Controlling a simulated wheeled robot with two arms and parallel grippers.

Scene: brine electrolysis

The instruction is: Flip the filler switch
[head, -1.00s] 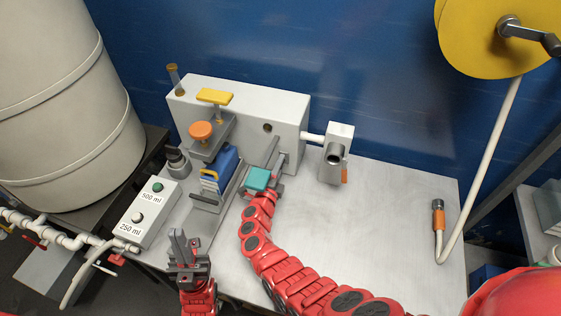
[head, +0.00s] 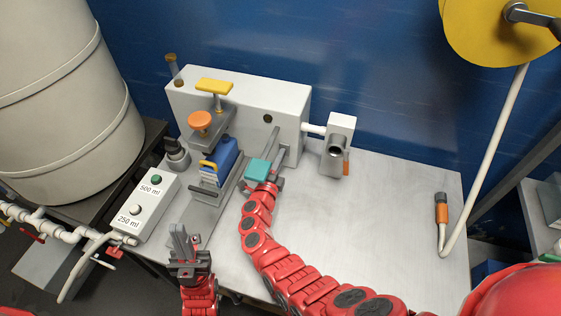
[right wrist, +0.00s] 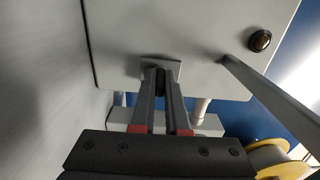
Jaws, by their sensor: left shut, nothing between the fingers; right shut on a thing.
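The filler is a light grey box machine (head: 235,105) at the back of the metal table. In the right wrist view, a small grey plate (right wrist: 174,66) on its front face carries a small dark switch part, mostly hidden by my fingers. My right gripper (right wrist: 161,82) is shut on that switch part, its fingertips at the plate. In the head view, my right gripper (head: 279,170) is partly hidden behind a teal block (head: 258,170) at the end of a grey bar. My left gripper (head: 181,245) is shut and empty near the table's front edge.
A blue container (head: 226,160) stands under the orange knob (head: 201,121) and yellow handle (head: 214,86). A button box (head: 150,206) marked 500 ml and 250 ml is at left. A hose nozzle (head: 441,209) lies right. The table's right half is mostly clear.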

